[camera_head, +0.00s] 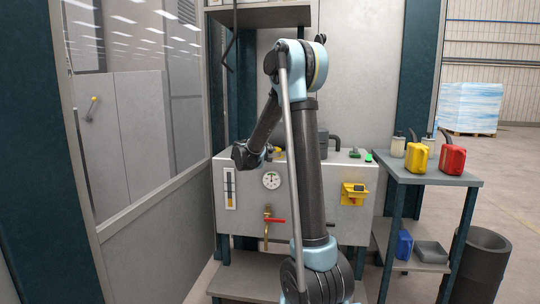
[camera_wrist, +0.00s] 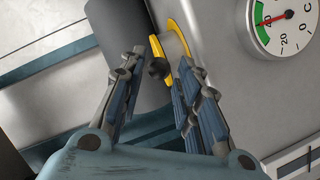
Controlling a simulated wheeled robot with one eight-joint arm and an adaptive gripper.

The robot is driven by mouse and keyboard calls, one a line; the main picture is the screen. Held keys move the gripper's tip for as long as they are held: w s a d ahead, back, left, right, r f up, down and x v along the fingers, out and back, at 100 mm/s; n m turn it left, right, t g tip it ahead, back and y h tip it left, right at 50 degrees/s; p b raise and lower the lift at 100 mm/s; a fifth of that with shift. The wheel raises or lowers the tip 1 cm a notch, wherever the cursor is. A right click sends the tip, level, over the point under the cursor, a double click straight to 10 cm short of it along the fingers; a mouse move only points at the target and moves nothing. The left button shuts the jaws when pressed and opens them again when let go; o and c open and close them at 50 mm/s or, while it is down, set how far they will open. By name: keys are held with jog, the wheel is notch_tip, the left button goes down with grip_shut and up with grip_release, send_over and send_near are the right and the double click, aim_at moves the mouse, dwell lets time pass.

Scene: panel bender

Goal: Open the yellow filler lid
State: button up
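The yellow filler lid (camera_wrist: 180,38) shows in the wrist view as a curved yellow piece with a dark round knob (camera_wrist: 160,68), on the grey tank beside a dark grey cylinder. My gripper (camera_wrist: 158,72) is open, its two fingers apart on either side of the knob. I cannot tell whether the fingers touch the lid, and no clear lift of the lid shows. In the head view a small yellow piece (camera_head: 278,150) shows on the tank top, partly hidden by my arm. My wrist is close to its left; the fingers cannot be made out there.
The grey tank (camera_head: 230,222) carries a round dial (camera_head: 271,180), a red-handled valve (camera_head: 273,220) and a yellow box (camera_head: 354,194). The dial also shows in the wrist view (camera_wrist: 285,22). A side table (camera_head: 455,181) at right holds yellow and red canisters. A glazed panel stands left.

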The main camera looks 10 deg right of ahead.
aim_at(269, 151)
jog(key=shift+x, duration=1.6)
grip_shut()
